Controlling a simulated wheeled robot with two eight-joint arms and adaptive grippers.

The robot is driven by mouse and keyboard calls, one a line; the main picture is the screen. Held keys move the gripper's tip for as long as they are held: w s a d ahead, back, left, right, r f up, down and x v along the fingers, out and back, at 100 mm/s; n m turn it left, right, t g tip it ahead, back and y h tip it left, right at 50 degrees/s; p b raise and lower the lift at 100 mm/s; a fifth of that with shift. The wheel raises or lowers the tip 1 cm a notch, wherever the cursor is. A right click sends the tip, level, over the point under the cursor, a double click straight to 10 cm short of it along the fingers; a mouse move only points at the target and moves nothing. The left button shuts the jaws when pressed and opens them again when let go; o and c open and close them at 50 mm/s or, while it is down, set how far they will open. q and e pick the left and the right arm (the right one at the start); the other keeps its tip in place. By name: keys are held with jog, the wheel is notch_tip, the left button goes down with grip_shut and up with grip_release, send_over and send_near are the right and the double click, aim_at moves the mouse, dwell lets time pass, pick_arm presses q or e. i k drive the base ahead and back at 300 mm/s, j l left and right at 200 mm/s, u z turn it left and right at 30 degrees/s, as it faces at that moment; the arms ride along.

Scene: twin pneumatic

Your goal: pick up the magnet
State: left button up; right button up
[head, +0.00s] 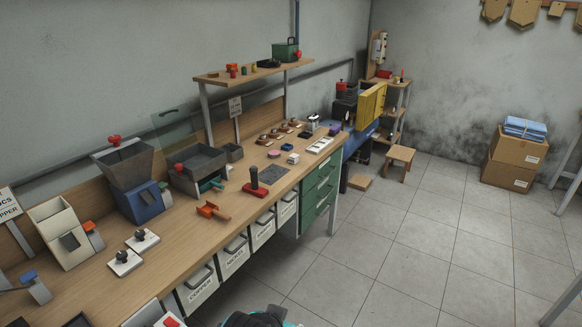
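A tool with an upright dark handle on a flat red base (255,188) stands on the wooden workbench (178,240), near its front edge. It may be the magnet, but no label on it confirms this. An orange-red tool with a wooden handle (211,210) lies on the bench to its left, apart from it.
Dark trays (197,167) and a blue-based hopper machine (142,200) stand along the wall side. Labelled bins (232,258) hang under the front edge. The tiled floor (430,235) at right is clear.

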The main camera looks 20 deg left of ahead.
aim_at(253, 188)
jog(key=i+u, duration=0.1)
jog(key=i, duration=0.45)
jog(key=i+l+u, duration=0.1)
jog(key=i, duration=0.5)
